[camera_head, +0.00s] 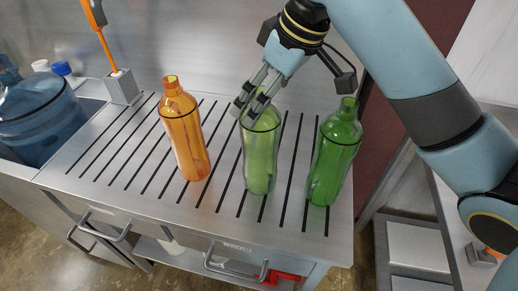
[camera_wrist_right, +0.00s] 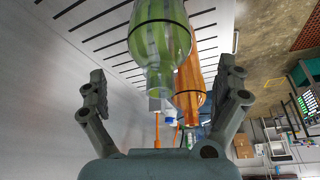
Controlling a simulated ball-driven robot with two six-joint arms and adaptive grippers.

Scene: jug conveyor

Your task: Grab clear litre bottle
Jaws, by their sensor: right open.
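The clear bottle (camera_head: 259,155) stands upright in the middle of the row on the slatted metal counter, its see-through body looking pale green. My right gripper (camera_head: 253,104) is open at its top, and the fingers partly hide the neck. In the right wrist view the bottle (camera_wrist_right: 158,40) appears neck-down between the two open fingers (camera_wrist_right: 165,98), with visible space on both sides. I cannot tell how far its neck reaches between the fingers. My left gripper is not in view.
An orange bottle (camera_head: 186,135) stands left of the clear one, and a green bottle (camera_head: 334,155) stands close on its right. A large blue jug (camera_head: 40,115) is at the far left. The slatted counter (camera_head: 110,160) has free room left of the orange bottle.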

